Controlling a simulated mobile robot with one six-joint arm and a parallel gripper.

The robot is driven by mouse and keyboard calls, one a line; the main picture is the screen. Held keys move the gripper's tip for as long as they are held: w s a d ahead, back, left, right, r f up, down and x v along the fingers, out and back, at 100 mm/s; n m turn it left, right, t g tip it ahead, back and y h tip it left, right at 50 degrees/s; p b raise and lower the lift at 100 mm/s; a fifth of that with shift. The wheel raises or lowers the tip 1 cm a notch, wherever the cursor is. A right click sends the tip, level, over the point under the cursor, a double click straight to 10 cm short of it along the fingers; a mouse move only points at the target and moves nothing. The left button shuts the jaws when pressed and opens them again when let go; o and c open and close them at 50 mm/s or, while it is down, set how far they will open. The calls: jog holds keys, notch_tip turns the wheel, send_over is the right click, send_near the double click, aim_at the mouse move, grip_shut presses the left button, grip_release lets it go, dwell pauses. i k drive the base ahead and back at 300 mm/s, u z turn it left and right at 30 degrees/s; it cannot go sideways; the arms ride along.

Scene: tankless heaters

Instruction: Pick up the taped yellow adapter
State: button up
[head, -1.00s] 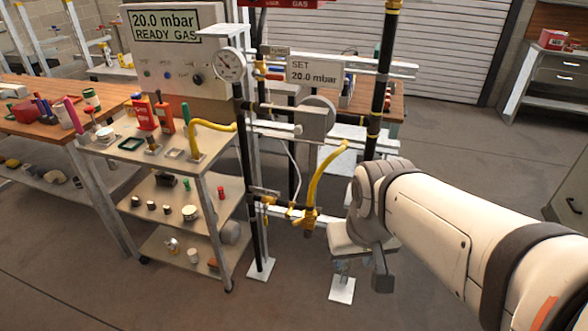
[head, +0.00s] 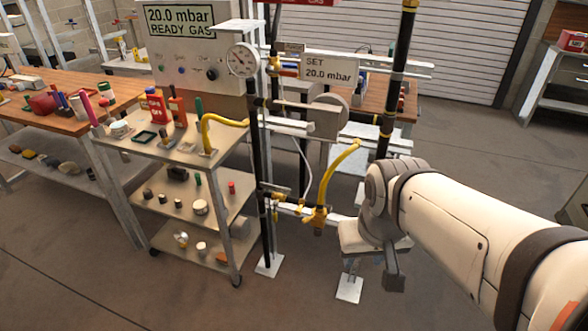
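A yellow hose (head: 224,122) rises from a fitting on the top shelf of the cart and bends right toward the gauge stand. A second yellow hose (head: 330,180) rises from a yellow valve (head: 315,218) on the lower pipe of the stand. I cannot tell which small part is the taped yellow adapter; no tape is clear at this size. My gripper (head: 393,280) hangs below the end of my arm, right of the lower yellow valve and apart from the cart. Its fingers are mostly hidden, and nothing held is visible.
The cart (head: 225,165) has several small parts on its three shelves. A wooden bench (head: 60,85) stands left. The pressure gauge (head: 242,60) and black pipes stand between cart and arm, with foot plates (head: 349,288) on the floor. Floor at front left is clear.

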aim_at(318, 209)
jog(key=u, duration=2.4)
jog(key=k, duration=0.95)
jog(key=z, duration=1.35)
jog(key=i, duration=0.95)
jog(key=z, duration=0.1)
